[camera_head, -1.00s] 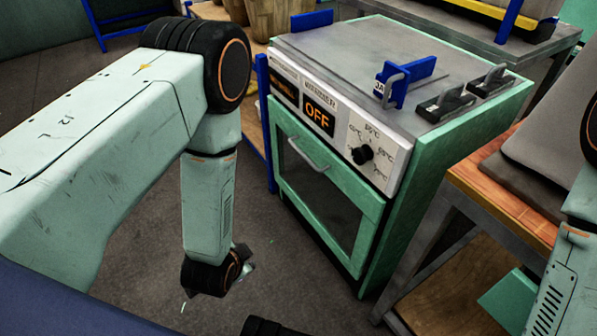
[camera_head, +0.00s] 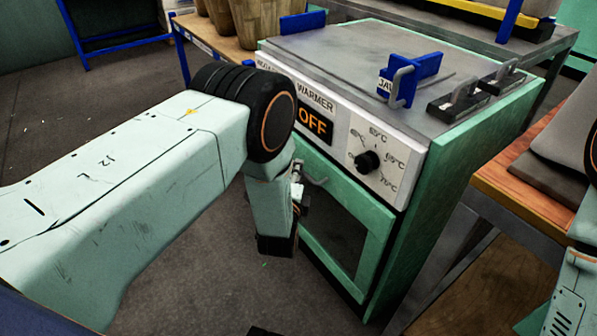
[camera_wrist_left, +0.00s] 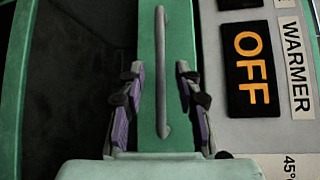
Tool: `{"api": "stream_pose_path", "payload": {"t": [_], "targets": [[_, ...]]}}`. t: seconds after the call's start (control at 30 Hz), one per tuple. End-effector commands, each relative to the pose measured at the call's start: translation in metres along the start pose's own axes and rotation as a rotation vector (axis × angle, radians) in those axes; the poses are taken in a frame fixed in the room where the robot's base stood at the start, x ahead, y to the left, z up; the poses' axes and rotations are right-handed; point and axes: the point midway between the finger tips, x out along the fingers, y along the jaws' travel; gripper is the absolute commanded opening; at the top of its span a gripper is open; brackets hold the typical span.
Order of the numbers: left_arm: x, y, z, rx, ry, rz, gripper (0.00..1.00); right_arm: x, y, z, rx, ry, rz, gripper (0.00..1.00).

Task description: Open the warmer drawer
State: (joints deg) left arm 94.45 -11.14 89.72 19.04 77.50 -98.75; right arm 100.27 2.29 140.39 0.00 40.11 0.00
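The warmer is a green and grey cabinet with an orange OFF display (camera_head: 313,122) and a dial (camera_head: 367,161) on its front panel. Its drawer (camera_head: 378,228) has a green frame and a dark window, and looks shut. The metal drawer handle (camera_head: 315,173) is partly hidden behind my left arm. In the left wrist view, the handle (camera_wrist_left: 161,75) stands between the spread fingers of my left gripper (camera_wrist_left: 161,88), with gaps on both sides. The gripper is open and not touching the handle. In the head view, the left gripper (camera_head: 299,190) is mostly hidden by my wrist. My right gripper is not in view.
A blue bracket marked JAW (camera_head: 412,77) and dark handled blocks (camera_head: 475,93) sit on the warmer's top. A wooden-topped table (camera_head: 510,185) stands close on the right. Baskets (camera_head: 262,20) stand behind on the left. The floor at lower left is clear.

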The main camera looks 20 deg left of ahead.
Motion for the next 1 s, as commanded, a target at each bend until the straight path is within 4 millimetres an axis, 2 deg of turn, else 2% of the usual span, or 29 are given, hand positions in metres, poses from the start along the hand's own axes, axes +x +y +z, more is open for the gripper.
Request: {"api": "stream_pose_path", "payload": {"t": [0.1,0.23,0.57,0.9,1.0], "targets": [[0.017,0.002,0.0,0.0,0.0,-0.001,0.34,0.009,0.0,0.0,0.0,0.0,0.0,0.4],[0.029,0.001,-0.001,-0.001,0.002,-0.001,0.34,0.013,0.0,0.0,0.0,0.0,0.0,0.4],[0.034,-0.001,0.0,0.0,0.003,0.002,0.34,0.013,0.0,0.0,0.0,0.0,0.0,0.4],[0.034,0.0,0.0,0.0,0.003,0.002,0.05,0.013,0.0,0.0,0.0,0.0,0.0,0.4],[0.034,0.0,0.0,0.0,0.003,0.002,0.0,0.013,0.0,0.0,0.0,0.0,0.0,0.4]]}}
